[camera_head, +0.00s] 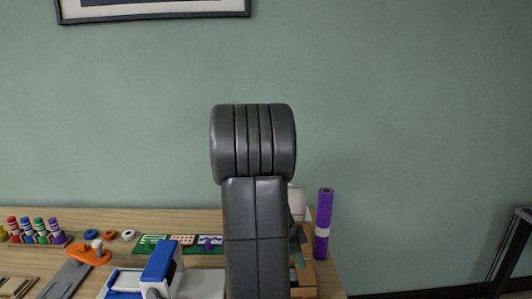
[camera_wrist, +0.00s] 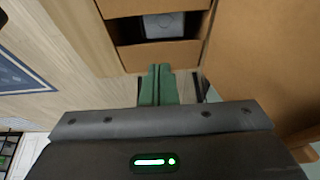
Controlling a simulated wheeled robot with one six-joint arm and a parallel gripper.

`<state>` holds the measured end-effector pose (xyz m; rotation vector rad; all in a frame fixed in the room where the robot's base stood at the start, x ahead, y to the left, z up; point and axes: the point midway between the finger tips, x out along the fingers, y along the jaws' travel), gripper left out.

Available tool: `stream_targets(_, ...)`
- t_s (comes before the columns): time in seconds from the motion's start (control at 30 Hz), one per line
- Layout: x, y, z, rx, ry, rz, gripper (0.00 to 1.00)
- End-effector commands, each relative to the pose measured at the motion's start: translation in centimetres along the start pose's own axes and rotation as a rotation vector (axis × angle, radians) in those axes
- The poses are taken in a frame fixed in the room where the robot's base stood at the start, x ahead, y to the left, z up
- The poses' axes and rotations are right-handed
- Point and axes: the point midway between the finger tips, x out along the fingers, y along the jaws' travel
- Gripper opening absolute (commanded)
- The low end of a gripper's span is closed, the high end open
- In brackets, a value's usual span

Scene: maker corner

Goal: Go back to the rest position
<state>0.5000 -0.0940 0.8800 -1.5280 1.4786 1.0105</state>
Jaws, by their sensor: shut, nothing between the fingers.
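My gripper (camera_wrist: 158,72) shows in the wrist view with its green fingers shut together and nothing between them. It points toward a brown box-like holder (camera_wrist: 160,58) with a dark opening and a grey thing inside. I cannot tell whether the fingertips touch it. In the head view my dark grey arm stands upright in the middle and hides part of the table.
The wooden table (camera_head: 200,218) holds a purple roll (camera_head: 323,225) at its right edge, a blue and white device (camera_head: 162,262), an orange-handled tool (camera_head: 88,254), several coloured spools (camera_head: 40,232) and small boards (camera_head: 150,243).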

Motion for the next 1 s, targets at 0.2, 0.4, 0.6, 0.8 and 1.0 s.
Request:
stream_targets(0.2, -0.61, 0.03, -0.75, 0.002, -0.068, 0.001, 0.00)
stream_targets(0.4, -0.54, 0.04, -1.01, 0.001, -0.120, 0.002, 0.00)
stream_targets(0.6, -0.36, 0.03, -1.09, 0.001, -0.147, 0.001, 0.00)
stream_targets(0.8, -0.23, 0.03, -1.03, 0.000, -0.153, 0.000, 0.00)
stream_targets(1.0, -0.23, 0.03, -1.03, 0.000, -0.152, 0.000, 0.00)
